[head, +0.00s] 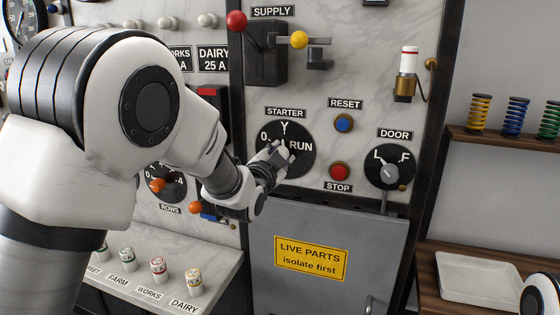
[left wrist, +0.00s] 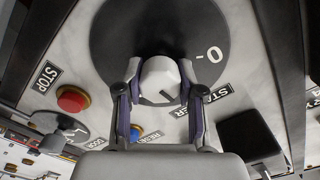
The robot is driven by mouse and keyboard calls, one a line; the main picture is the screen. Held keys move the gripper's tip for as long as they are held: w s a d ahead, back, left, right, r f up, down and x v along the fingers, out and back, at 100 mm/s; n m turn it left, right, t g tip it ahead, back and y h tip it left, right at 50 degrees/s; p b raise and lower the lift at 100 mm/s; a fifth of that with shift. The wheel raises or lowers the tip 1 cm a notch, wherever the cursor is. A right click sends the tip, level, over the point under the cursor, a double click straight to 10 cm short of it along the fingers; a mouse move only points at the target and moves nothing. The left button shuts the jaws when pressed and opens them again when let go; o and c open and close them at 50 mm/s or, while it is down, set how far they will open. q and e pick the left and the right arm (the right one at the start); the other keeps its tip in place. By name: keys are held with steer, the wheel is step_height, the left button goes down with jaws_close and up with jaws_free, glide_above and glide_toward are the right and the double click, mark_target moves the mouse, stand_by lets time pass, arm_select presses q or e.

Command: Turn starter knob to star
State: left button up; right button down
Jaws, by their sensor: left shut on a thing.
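The starter dial (head: 296,168) is a round black plate marked 0, Y and RUN on the marble panel, under the STARTER label. My left gripper (head: 282,154) is at the middle of the dial and partly covers it in the head view. In the left wrist view, the pale starter knob (left wrist: 160,78) sits between the two fingers of my left gripper (left wrist: 158,92), which are shut on it. A short dark line shows on the knob; I cannot tell which mark it points at. The 0 on the dial (left wrist: 120,45) is readable there; the other marks are hidden.
Right of the dial are the blue reset button (head: 344,123), the red stop button (head: 340,171) and the door knob (head: 389,173). The supply switch (head: 266,55) is above. A grey door with a yellow warning sign (head: 311,259) is below.

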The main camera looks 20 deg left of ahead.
arm_select(q)
steer(key=shift+m, duration=0.3)
steer(key=o, duration=1.1)
steer(key=shift+w+f, duration=0.1)
steer(key=shift+o, duration=0.2)
steer(key=s, duration=1.2)
steer(key=shift+a, duration=0.2)
